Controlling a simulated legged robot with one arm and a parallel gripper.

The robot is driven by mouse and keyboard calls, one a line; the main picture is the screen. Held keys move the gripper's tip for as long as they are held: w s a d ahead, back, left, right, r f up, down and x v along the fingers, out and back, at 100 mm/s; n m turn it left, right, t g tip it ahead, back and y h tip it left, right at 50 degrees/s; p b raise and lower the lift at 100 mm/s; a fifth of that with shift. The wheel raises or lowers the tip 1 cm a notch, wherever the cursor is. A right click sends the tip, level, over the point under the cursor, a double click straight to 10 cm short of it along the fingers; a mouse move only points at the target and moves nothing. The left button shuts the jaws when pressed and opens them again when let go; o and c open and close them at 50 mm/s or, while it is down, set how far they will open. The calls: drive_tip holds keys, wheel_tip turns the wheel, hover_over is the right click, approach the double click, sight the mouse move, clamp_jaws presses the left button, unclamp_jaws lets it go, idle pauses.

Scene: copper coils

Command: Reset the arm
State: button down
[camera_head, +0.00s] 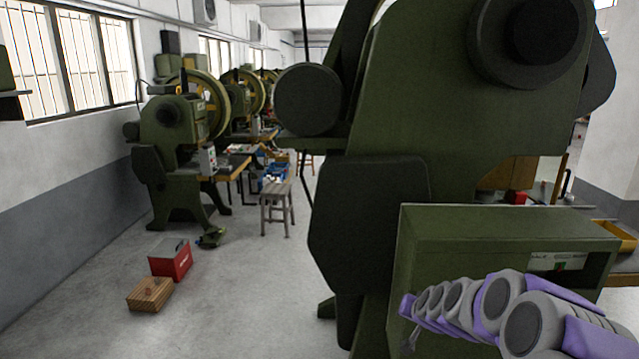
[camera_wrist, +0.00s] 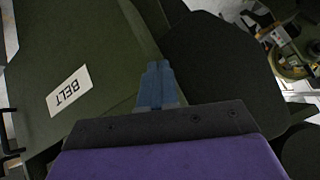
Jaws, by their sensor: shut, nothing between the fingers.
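My gripper (camera_wrist: 157,84) shows in the wrist view at the middle, its two blue-grey fingers shut together with nothing between them. Behind it is the dark green body of a machine (camera_wrist: 70,45) with a white label reading "BELT" (camera_wrist: 69,91). In the head view my grey and purple arm lies at the lower right, in front of the green box of the large machine (camera_head: 425,230). The arm's end is not clearly seen there.
The large green machine fills the right half of the head view. More presses (camera_head: 180,140) line the left wall. A red box (camera_head: 170,261), a wooden crate (camera_head: 150,293) and a stool (camera_head: 277,200) stand on the floor. The floor at lower centre is clear.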

drive_tip(key=s+a+r+n+g+y, duration=0.1)
drive_tip(key=s+a+r+n+g, duration=0.1)
drive_tip(key=s+a, duration=0.5)
drive_tip(key=s+a+r+n+g+y, duration=0.1)
drive_tip(key=s+a+r+n+g, duration=0.2)
drive_tip(key=s, duration=0.9)
drive_tip(key=s+g+h, duration=0.2)
drive_tip(key=s+g, duration=0.3)
drive_tip(key=s, duration=2.4)
drive_tip(key=shift+s+d+r+g+h, duration=0.15)
drive_tip(key=shift+d+r+g+h, duration=0.1)
drive_tip(key=shift+d+g+h, duration=0.15)
